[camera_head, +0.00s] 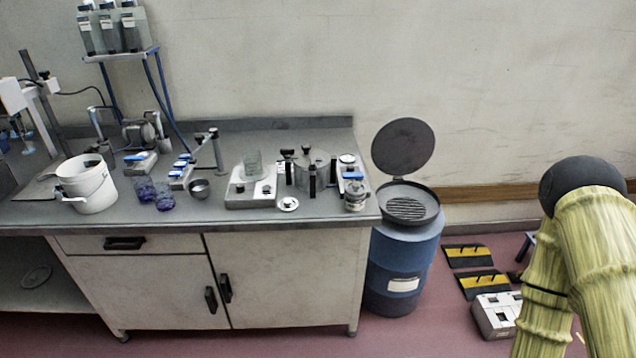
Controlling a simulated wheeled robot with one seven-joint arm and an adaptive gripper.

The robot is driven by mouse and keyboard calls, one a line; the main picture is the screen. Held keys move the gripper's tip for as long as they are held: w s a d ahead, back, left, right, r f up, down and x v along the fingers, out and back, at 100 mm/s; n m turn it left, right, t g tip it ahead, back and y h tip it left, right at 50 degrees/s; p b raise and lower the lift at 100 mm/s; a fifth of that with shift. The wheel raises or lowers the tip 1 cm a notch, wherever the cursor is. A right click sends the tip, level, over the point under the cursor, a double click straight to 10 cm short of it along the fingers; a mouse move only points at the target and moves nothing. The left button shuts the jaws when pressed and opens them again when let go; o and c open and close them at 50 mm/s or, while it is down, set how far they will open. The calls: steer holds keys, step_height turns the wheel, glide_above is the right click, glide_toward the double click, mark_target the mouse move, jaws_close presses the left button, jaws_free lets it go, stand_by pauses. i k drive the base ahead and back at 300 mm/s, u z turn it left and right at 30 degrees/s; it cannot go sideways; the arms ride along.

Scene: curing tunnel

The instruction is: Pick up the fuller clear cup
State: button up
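Two small see-through cups with blue-purple colour stand side by side on the bench, right of a white bucket. One is the left cup (145,188), the other the right cup (164,196), slightly nearer the front edge. They are too small here to tell which is fuller, or whether the colour is liquid or glass. A clear, colourless beaker-like vessel (252,162) stands on a grey bench device; its contents cannot be made out. My arm shows at the far right, well away from the cups. My gripper is not in view.
The bench (240,217) also holds the white bucket (92,190), a small metal bowl (200,188), a stand with blue clamps and the grey device (240,192). A blue drum (402,260) with its lid open stands right of the bench. Pink floor shows in front.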

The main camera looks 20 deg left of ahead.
mark_target(145, 188)
steer(key=u, duration=1.65)
steer(key=k, duration=0.5)
steer(key=z, duration=1.4)
steer(key=i, duration=1.2)
steer(key=u, duration=2.2)
